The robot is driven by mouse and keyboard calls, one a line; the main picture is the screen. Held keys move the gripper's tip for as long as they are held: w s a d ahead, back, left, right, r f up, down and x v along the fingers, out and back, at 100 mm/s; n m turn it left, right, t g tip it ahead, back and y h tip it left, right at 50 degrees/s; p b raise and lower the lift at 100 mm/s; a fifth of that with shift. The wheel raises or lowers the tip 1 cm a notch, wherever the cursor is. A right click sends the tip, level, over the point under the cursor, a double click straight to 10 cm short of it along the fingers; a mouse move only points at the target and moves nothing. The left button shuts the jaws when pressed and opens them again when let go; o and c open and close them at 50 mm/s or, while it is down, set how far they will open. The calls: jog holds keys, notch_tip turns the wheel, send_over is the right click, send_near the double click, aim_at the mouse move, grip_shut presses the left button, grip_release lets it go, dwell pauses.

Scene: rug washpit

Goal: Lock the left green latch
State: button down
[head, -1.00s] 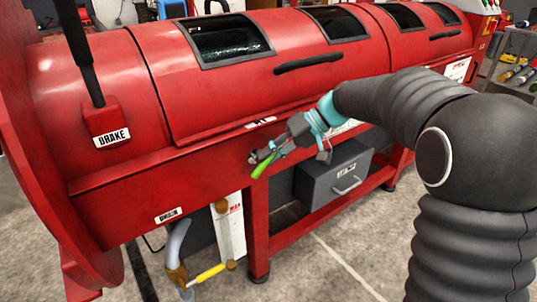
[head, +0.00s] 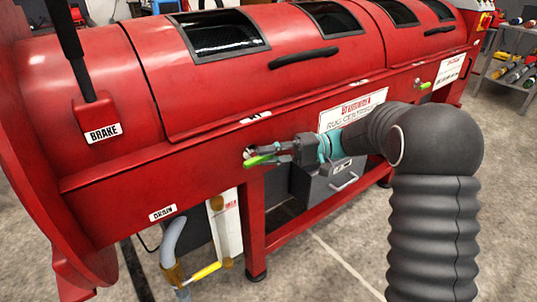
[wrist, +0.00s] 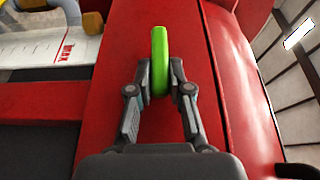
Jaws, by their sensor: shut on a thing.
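The left green latch (head: 262,160) is on the front of the red machine, below the lid's lower edge. Its handle lies nearly level in the head view. In the wrist view the green latch handle (wrist: 160,48) stands up between my fingertips. My gripper (head: 255,157) has come in from the right and is shut on the handle. In the wrist view both fingers of my gripper (wrist: 160,78) touch its sides. The latch's pivot is hard to make out.
A second green latch (head: 425,86) sits farther right on the machine. A black brake lever (head: 75,50) rises at the left. A yellow-handled drain valve (head: 206,271) is below. The red lid (head: 225,90) with its black handle (head: 303,53) is above.

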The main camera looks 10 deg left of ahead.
jog(key=shift+f, duration=0.1)
dwell(0.3)
jog(key=c, duration=1.1)
grip_release()
jog(key=shift+a, duration=0.1)
jog(key=v, duration=1.2)
jog(key=shift+f, duration=0.2)
